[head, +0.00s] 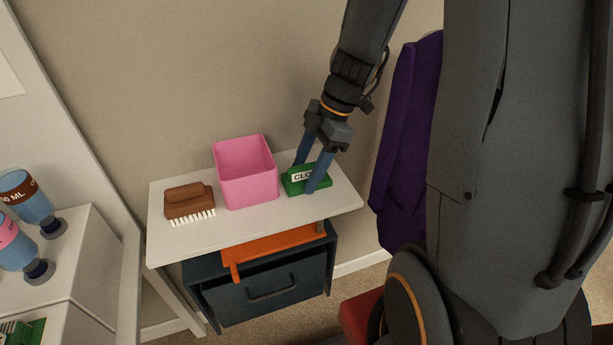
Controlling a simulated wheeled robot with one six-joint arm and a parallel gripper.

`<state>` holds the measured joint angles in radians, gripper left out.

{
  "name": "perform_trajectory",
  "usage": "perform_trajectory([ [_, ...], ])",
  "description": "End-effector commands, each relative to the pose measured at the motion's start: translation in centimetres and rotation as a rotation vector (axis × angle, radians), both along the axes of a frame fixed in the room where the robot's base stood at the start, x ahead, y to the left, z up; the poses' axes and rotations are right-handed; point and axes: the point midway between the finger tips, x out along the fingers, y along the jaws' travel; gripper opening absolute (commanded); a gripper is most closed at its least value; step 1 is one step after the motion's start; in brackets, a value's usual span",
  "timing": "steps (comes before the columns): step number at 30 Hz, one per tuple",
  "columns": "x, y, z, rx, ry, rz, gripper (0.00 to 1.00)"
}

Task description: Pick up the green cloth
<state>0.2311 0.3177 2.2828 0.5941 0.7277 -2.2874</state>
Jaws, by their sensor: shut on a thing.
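A small green object (318,184) with a white lettered label lies on the right part of the white shelf top (240,222), just right of a pink bin. Its shape looks low and blocky, and I cannot tell whether it is cloth. My gripper (309,177) reaches down from above, with one blue finger behind the green object and one in front. It is shut on the green object, which appears to be at or very near the surface. The front finger covers part of it.
The open pink bin (249,188) stands close by on the left, with a brown brush (189,202) beyond it. A dark drawer unit (266,287) and an orange piece (275,247) sit below. Purple fabric (405,150) hangs at right.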

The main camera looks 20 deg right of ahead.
Motion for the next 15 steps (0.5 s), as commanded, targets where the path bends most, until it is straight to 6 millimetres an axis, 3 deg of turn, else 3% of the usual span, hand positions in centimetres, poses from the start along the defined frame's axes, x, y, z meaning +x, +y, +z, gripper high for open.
perform_trajectory([
  [8,0.1,0.0,0.9,0.0,-0.004,0.0,0.33],
  [15,0.2,0.0,4.9,-0.001,-0.007,0.0,0.33],
])
